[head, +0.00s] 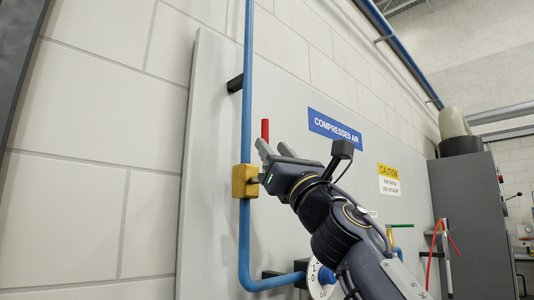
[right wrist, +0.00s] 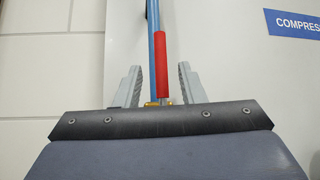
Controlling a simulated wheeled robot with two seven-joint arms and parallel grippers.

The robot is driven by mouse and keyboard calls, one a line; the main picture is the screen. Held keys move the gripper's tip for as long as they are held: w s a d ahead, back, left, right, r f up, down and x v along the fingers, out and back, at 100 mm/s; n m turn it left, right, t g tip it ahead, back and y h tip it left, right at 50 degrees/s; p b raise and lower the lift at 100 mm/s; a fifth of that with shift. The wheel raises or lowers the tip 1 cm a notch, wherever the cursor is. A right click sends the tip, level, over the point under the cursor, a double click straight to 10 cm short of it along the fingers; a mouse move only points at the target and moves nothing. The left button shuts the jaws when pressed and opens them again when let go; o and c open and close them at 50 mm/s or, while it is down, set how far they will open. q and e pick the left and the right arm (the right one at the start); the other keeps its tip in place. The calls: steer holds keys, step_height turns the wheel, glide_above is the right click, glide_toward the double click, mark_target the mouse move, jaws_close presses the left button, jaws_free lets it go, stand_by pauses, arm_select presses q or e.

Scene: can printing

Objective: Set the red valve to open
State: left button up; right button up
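The red valve handle (head: 265,130) points upright, roughly in line with the vertical blue pipe (head: 246,110). Its yellow valve body (head: 243,181) sits on that pipe. My right gripper (head: 262,162) is at the valve, beside the yellow body, and partly hides the handle's lower part in the head view. In the right wrist view the red handle (right wrist: 161,68) stands between the two spread fingers of the right gripper (right wrist: 158,82), with a gap on the left and a narrower one on the right. My left gripper is not in view.
A grey panel with a blue "COMPRESSED AIR" sign (head: 335,129) and a yellow caution sign (head: 389,180) is behind the valve. A round dial (head: 320,279) sits low on the pipe. A grey cabinet (head: 470,220) stands at the right. A green handle (head: 401,225) shows beyond my arm.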

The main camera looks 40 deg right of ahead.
steer(key=shift+b+v, duration=0.45)
steer(key=shift+v, duration=0.85)
steer(key=shift+f, duration=0.1)
